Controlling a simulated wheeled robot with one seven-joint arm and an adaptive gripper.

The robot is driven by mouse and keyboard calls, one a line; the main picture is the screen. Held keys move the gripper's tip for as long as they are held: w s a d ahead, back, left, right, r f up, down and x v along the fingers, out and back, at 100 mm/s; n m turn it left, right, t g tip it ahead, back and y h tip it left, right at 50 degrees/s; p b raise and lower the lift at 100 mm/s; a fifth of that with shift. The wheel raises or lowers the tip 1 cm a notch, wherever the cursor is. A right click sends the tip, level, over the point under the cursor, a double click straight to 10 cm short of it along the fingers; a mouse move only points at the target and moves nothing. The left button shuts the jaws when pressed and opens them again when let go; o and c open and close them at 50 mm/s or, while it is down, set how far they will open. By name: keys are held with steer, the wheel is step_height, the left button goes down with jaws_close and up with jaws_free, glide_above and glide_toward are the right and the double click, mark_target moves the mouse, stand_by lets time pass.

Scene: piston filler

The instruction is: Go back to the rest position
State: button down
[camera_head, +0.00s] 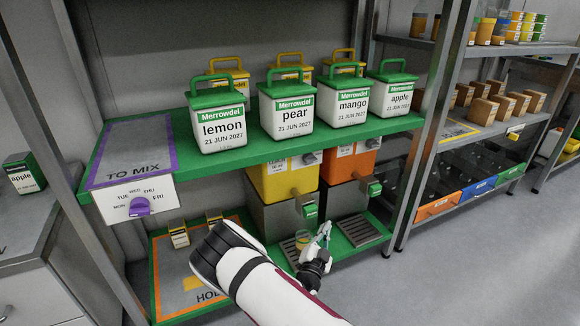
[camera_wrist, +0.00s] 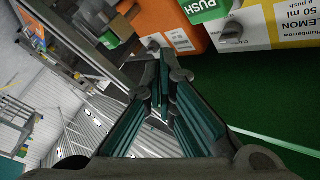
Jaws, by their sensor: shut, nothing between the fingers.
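My gripper (camera_head: 322,236) is in front of the dispensers on the lower shelf, its fingers pointing up and away from me. In the wrist view my gripper (camera_wrist: 160,75) has its green-padded fingers shut, with nothing between them. A small cup with yellowish contents (camera_head: 302,238) stands just left of the gripper, below the yellow dispenser (camera_head: 285,180). I cannot tell whether the gripper touches it. The orange dispenser (camera_head: 352,162) is behind and to the right. My forearm hides part of the lower shelf.
Labelled lemon (camera_head: 222,130), pear (camera_head: 293,115), mango (camera_head: 346,103) and apple (camera_head: 395,95) tubs stand on the green upper shelf (camera_head: 240,155), above the gripper. A metal post (camera_head: 430,130) is to the right. Open floor (camera_head: 470,260) lies at the front right.

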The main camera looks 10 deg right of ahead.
steer(key=s+d+r+m+g+h, duration=0.3)
steer(key=d+r+m+g+h, duration=0.1)
steer(key=r+m, duration=0.45)
steer(key=s+d+r+m+g+h, duration=0.2)
steer(key=d+r+m+g+h, duration=0.25)
steer(key=r+m, duration=0.4)
steer(key=s+d+r+m+g+y, duration=0.1)
steer(key=s+d+r+m+g, duration=0.2)
steer(key=s+r+m+g, duration=0.4)
steer(key=s+d+r+m+g+y, duration=0.2)
steer(key=s+d+r+m+g, duration=0.15)
steer(key=s+m, duration=0.6)
steer(key=s+a+r+m+g+y, duration=0.1)
steer(key=s+a+r+m+y, duration=0.15)
steer(key=s+m, duration=0.45)
steer(key=s+a+r+m+g+y, duration=0.1)
steer(key=s+r+m+y, duration=0.25)
steer(key=s+m, duration=0.35)
steer(key=s+a+m+t+y, duration=0.4)
steer(key=s+a+m+y, duration=0.4)
steer(key=s+a+m, duration=0.55)
step_height(320, 180, up, 36)
steer(key=s+d+n+t+p, duration=0.1)
steer(key=d+n+t+p, duration=0.1)
steer(key=p, duration=3.1)
steer(key=shift+s+t+p, duration=0.3)
steer(key=shift+t, duration=0.6)
